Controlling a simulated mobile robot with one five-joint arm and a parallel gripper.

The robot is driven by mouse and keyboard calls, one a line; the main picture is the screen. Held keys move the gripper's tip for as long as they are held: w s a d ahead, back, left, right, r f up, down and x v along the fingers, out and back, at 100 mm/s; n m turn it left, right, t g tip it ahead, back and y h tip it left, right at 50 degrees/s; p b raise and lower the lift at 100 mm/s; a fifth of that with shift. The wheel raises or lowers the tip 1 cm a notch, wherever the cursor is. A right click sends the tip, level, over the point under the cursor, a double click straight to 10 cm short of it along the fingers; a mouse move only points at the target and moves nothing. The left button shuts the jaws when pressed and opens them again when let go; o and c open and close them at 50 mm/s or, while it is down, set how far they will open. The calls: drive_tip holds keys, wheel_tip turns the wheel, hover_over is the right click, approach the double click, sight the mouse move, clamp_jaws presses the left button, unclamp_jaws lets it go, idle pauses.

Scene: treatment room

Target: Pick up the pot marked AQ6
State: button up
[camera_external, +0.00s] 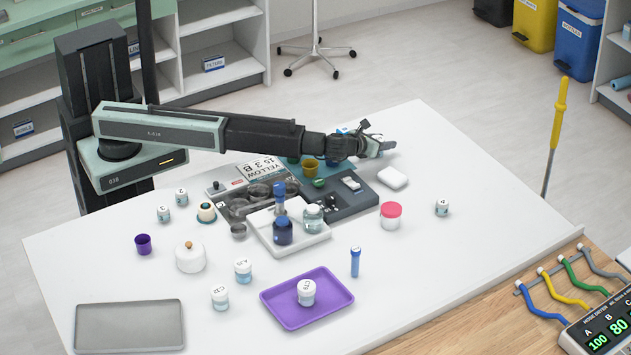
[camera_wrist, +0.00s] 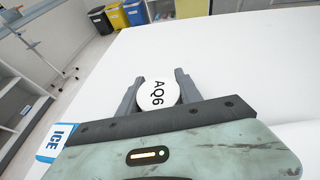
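The pot marked AQ6 shows in the wrist view as a round white lid (camera_wrist: 158,95) with black letters, seen from above. My gripper (camera_wrist: 158,84) has one dark finger on each side of the lid, and both fingers appear to touch it. The pot's body is hidden under the lid. In the external view my gripper (camera_external: 374,148) is at the far side of the white table, and the pot cannot be made out clearly there.
An ICE label (camera_wrist: 56,139) shows at left in the wrist view.

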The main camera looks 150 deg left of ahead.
drive_tip(key=c, duration=0.4)
drive_tip(key=shift+o, duration=0.2)
drive_tip(key=shift+r, duration=0.1)
wheel_tip(320, 180, up, 10)
drive_tip(key=p, duration=1)
